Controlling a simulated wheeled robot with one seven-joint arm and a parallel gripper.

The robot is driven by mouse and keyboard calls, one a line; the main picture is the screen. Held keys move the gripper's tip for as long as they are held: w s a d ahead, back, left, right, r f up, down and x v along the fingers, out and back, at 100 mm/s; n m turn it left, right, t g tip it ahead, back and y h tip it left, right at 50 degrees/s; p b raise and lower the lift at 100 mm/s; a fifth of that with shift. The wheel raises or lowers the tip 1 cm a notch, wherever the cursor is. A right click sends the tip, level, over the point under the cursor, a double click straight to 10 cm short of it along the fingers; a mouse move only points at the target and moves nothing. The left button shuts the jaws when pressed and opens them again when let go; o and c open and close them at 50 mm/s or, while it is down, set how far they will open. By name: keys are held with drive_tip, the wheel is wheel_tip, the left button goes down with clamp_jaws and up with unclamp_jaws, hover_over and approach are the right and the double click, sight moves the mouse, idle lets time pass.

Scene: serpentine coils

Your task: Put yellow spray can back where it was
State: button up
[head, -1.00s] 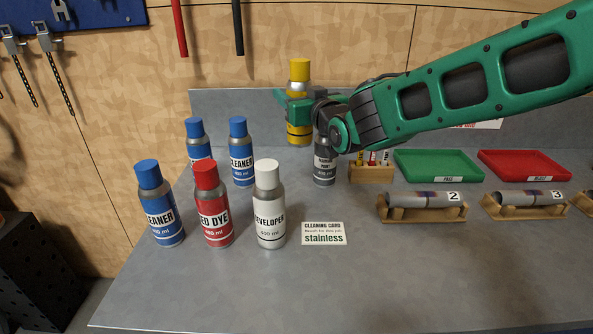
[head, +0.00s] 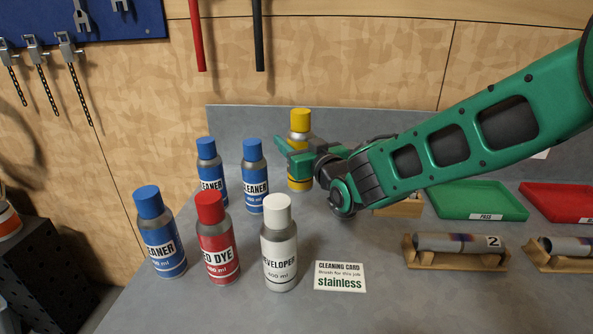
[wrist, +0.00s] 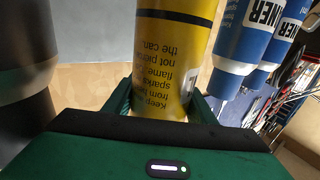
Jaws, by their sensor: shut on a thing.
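The yellow spray can (head: 300,121) stands upright near the back of the grey bench, to the right of the blue cleaner cans. My gripper (head: 299,160) is around its middle, shut on it, and hides part of its body. In the wrist view the yellow can (wrist: 175,55) sits between the green fingers (wrist: 163,100), with its warning text showing upside down. I cannot tell whether the can's base touches the bench.
Blue cleaner cans (head: 254,177), a red dye can (head: 216,240) and a white developer can (head: 279,245) stand to the left and front. A cleaning card (head: 340,276) lies flat. A green tray (head: 480,201) lies right.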

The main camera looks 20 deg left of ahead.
wheel_tip(320, 180, down, 8)
drive_tip(key=shift+r, duration=0.15)
idle(0.4)
drive_tip(key=o, duration=1.3)
drive_tip(key=v, duration=1.2)
drive_tip(key=shift+d, duration=0.2)
drive_tip(key=shift+w+r, duration=0.15)
